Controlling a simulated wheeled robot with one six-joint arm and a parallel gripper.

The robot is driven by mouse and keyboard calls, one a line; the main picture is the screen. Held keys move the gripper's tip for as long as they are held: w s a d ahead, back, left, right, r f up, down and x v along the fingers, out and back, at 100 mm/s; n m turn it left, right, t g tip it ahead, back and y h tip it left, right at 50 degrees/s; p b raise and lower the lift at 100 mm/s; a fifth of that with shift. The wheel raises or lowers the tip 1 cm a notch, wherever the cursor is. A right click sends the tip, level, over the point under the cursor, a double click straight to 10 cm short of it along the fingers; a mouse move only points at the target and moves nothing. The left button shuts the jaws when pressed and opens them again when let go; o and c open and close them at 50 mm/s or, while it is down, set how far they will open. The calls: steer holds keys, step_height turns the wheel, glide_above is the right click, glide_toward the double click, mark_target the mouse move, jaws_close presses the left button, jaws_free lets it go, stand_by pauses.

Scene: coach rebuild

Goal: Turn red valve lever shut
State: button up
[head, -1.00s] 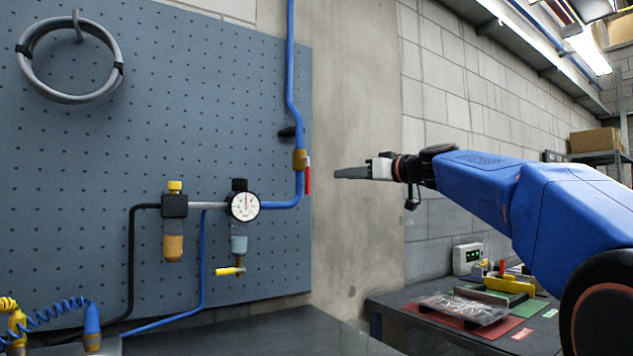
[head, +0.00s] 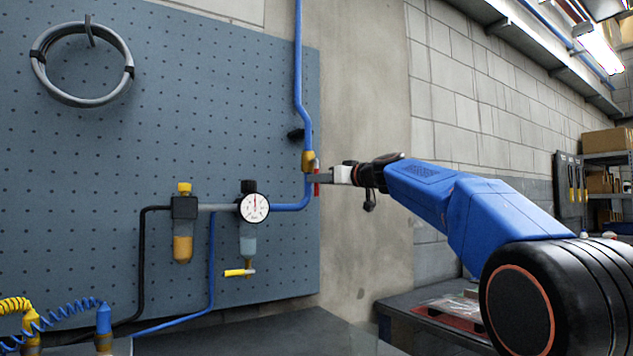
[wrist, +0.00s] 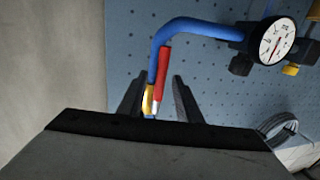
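The red valve lever (head: 316,182) hangs from a brass valve body (head: 308,161) on the blue pipe and runs roughly parallel to the pipe. In the wrist view the red lever (wrist: 162,78) and part of the yellow-brass valve (wrist: 148,101) show between my two dark fingers. My gripper (head: 320,178) is at the lever from the right in the head view and overlaps its middle. In the wrist view my gripper (wrist: 157,82) is open, with a gap between the fingers and the lever. Contact is not visible.
A round gauge (head: 254,207) and a regulator with a yellow bowl (head: 183,248) sit on the blue pegboard (head: 130,120), left of the valve. A coiled grey hose (head: 83,62) hangs upper left.

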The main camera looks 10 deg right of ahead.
steer(key=shift+x, duration=1.1)
steer(key=shift+c, duration=0.6)
jaws_close()
steer(key=w+d+r+n+h, duration=0.2)
steer(key=d+r+n+h, duration=0.2)
steer(key=n, duration=1.1)
steer(key=shift+d+r+n+g, duration=0.4)
steer(key=shift+d+r, duration=0.5)
steer(key=shift+r, duration=0.2)
